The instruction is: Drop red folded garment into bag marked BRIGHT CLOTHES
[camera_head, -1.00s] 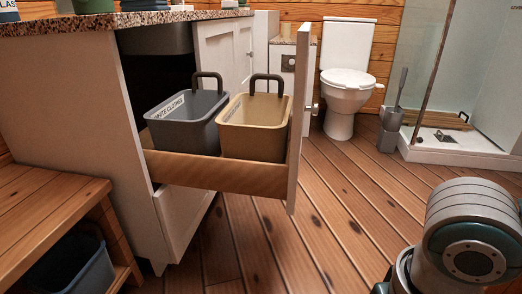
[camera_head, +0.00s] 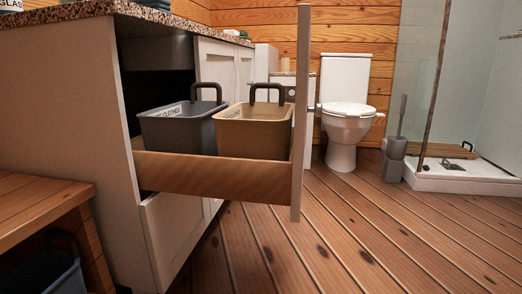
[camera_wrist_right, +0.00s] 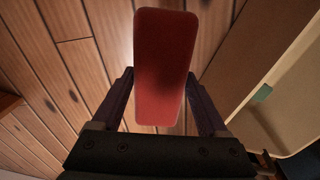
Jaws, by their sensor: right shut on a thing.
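In the right wrist view, my right gripper (camera_wrist_right: 159,78) is shut on the red folded garment (camera_wrist_right: 164,50), a long rounded block between its two fingers, above the plank floor. In the head view, a grey bag (camera_head: 180,138) and a tan bag (camera_head: 252,139), each with a dark handle, stand side by side in a pulled-out drawer (camera_head: 215,178). No label reading BRIGHT CLOTHES can be made out. My left gripper is not in view.
The drawer's white front (camera_head: 301,120) stands up at its right end. A stone-topped cabinet (camera_head: 85,110) is on the left. A wooden bench (camera_head: 35,205) with a dark bin (camera_head: 60,275) below is at lower left. A toilet (camera_head: 345,115) stands behind.

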